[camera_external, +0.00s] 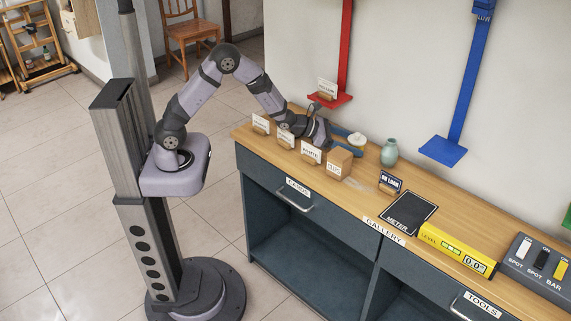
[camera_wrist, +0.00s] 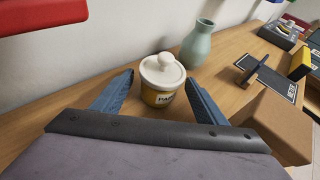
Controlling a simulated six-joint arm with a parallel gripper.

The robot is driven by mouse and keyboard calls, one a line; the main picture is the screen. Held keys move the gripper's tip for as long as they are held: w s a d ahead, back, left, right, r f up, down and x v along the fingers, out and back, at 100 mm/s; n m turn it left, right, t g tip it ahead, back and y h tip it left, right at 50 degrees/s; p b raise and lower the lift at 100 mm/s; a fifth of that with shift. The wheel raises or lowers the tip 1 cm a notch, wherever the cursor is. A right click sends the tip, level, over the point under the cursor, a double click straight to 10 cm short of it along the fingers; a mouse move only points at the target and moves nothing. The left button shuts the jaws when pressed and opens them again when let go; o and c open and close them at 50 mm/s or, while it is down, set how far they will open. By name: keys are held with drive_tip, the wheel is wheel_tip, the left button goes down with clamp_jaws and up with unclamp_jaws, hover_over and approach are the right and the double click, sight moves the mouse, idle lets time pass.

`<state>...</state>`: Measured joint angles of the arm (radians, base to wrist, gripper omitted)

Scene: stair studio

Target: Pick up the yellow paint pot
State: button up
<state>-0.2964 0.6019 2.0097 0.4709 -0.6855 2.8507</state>
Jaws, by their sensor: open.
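The yellow paint pot (camera_wrist: 158,97) has a white lid with a round knob and a label on its front. It stands upright on the wooden counter. In the external view its pale lid and yellow body (camera_external: 357,141) show just right of my gripper (camera_external: 344,133). In the wrist view my gripper (camera_wrist: 152,94) is open, with one blue finger to the left of the pot and one to its right. The pot appears between or just beyond the fingertips, and I cannot tell whether either finger touches it.
A green vase (camera_external: 389,152) stands right of the pot, close to the right finger. A cardboard box (camera_external: 339,163) is in front, near my gripper. Small label cards (camera_external: 311,152) line the counter's front. A red shelf (camera_external: 331,100) hangs above on the wall. A dark meter mat (camera_external: 409,212) lies farther right.

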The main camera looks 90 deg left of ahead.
drive_tip(key=shift+r, duration=0.1)
clamp_jaws()
drive_tip(key=shift+r, duration=0.1)
drive_tip(key=shift+s+r, duration=0.7)
drive_tip(key=shift+s, duration=0.1)
drive_tip(key=r+b+v, duration=0.1)
drive_tip(key=v, duration=1.3)
drive_tip(key=shift+w, duration=0.3)
